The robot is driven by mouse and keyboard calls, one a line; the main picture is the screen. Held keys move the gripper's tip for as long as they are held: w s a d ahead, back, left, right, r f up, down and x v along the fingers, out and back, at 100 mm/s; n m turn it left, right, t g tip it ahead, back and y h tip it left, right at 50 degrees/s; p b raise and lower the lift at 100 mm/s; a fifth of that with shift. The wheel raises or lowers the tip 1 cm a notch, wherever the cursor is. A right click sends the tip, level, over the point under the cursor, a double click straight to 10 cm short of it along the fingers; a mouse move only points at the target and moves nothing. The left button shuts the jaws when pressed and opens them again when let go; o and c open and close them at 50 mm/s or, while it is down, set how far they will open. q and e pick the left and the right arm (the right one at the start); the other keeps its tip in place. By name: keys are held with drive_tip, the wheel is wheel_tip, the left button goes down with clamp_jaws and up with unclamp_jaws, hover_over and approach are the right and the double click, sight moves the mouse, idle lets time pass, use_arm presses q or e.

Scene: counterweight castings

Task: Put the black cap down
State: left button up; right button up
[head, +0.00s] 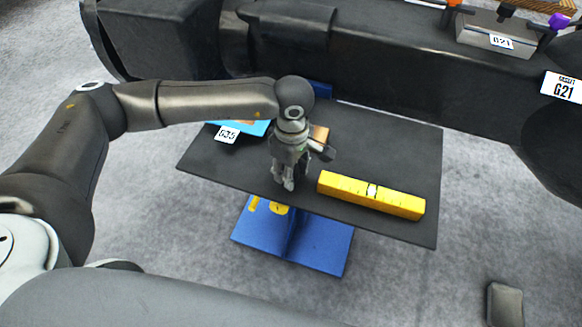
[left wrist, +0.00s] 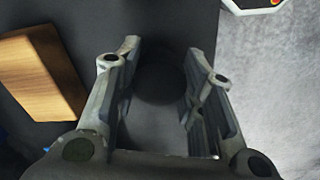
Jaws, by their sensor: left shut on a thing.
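My left gripper (head: 286,184) points down over the dark tabletop (head: 415,160), close to its front edge. In the left wrist view the two fingers of my left gripper (left wrist: 163,90) stand apart, with the dark rounded black cap (left wrist: 162,76) held between them. The cap is hard to tell from the dark tabletop behind it, and I cannot tell whether it touches the surface. In the head view I cannot make out the cap at the fingers. My right gripper is in neither view.
A yellow level (head: 345,185) lies right of the gripper. A wooden block (left wrist: 42,72) lies close by, at the left in the wrist view. A blue item and a G35 label (head: 228,134) sit at the table's left. Bare tabletop shows at the right and back.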

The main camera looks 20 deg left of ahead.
use_arm(q)
drive_tip(key=shift+f, duration=0.15)
drive_tip(key=o, duration=0.9)
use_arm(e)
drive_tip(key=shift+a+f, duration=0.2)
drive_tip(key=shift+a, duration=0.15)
use_arm(q)
drive_tip(key=shift+o, duration=0.2)
drive_tip(key=shift+r, duration=0.25)
drive_tip(key=shift+w+r, duration=0.1)
drive_tip(key=shift+r, duration=0.25)
wheel_tip(320, 180, up, 11)
drive_tip(key=b, duration=0.3)
drive_tip(key=shift+r, duration=0.15)
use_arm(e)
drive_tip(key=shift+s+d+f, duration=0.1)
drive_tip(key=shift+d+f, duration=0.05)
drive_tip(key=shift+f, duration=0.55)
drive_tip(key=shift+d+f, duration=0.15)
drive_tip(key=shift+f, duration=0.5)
